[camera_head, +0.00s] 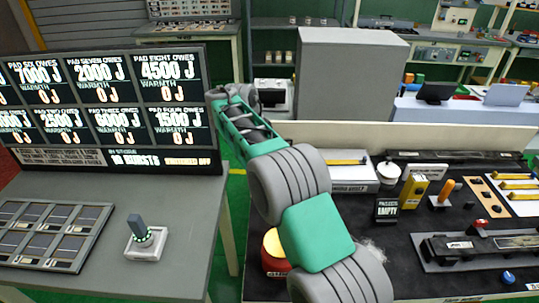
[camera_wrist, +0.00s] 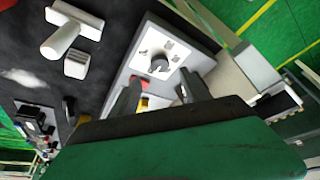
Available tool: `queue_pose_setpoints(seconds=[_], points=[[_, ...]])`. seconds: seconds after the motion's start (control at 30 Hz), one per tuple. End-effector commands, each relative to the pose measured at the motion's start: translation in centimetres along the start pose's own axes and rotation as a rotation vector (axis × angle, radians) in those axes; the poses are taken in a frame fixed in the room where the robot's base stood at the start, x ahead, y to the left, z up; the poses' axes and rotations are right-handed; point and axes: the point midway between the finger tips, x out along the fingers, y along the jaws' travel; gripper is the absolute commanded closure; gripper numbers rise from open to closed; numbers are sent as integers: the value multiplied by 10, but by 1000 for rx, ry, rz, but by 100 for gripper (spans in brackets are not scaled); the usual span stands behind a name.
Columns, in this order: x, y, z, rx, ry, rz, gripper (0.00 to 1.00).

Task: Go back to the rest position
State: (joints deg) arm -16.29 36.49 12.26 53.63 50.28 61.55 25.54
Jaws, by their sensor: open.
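My arm, green and grey, rises from the bottom of the head view and reaches up and left, over the gap between the left table and the dark workbench. Its far end is near the right edge of the display screen (camera_head: 105,105), and the fingers cannot be made out there. In the wrist view my gripper (camera_wrist: 160,88) shows two dark fingers standing apart with nothing held between them.
The left table (camera_head: 185,190) holds a pad tray (camera_head: 50,235) and a joystick-like device (camera_head: 146,240). The dark workbench (camera_head: 410,275) on the right carries a yellow box (camera_head: 413,190), a black "EMPTY" sign (camera_head: 387,209) and several tools. A grey cabinet (camera_head: 345,85) stands behind.

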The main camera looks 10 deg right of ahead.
Motion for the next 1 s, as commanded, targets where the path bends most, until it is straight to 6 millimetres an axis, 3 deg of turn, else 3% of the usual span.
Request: queue_pose_setpoints(seconds=[0.23, 0.33, 0.47, 0.57, 0.67, 0.8, 0.9, 1.0], points=[[-1, 1, -1, -3, 1, -2, 45], [-15, 12, -9, -47, 0, -17, 45], [-53, 55, -20, -201, -8, -64, 45], [-79, 104, -16, -359, -16, -115, 45], [-96, 156, 5, -516, -22, -172, 45], [-102, 227, 56, -722, -27, -258, 45], [-97, 263, 95, -840, -29, -314, 45], [-90, 283, 123, -912, -31, -350, 45]])
